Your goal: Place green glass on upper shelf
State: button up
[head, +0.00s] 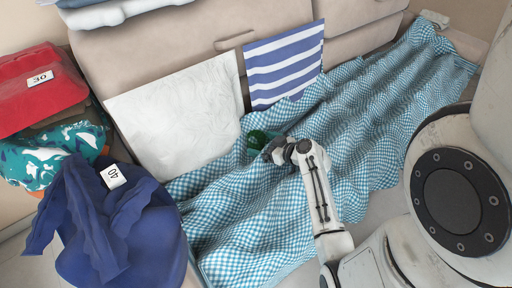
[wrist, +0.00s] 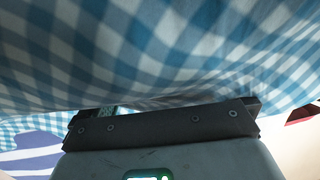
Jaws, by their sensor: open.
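A small dark green object (head: 257,138), likely the green glass, is partly hidden behind my gripper and among the folds of a blue-and-white checked cloth. My gripper (head: 272,150) is open beside it, low over the cloth; I cannot tell whether they touch. In the wrist view my gripper (wrist: 165,108) is close against the checked cloth (wrist: 160,50), which fills most of the picture. The glass cannot be made out clearly there. I cannot identify an upper shelf for certain; beige furniture with a handle (head: 234,41) stands behind.
The checked cloth (head: 370,120) covers much of the floor by the furniture. A white cloth (head: 175,115) and a striped cloth (head: 284,65) hang on the front. Dark blue laundry (head: 100,225) and a red pile (head: 38,90) are at left. Folded cloths (head: 115,10) lie on top.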

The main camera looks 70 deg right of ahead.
aim_at(256, 141)
jog(key=shift+x, duration=1.9)
jog(key=shift+c, duration=0.4)
jog(key=shift+r, duration=0.1)
jog(key=c, duration=1.2)
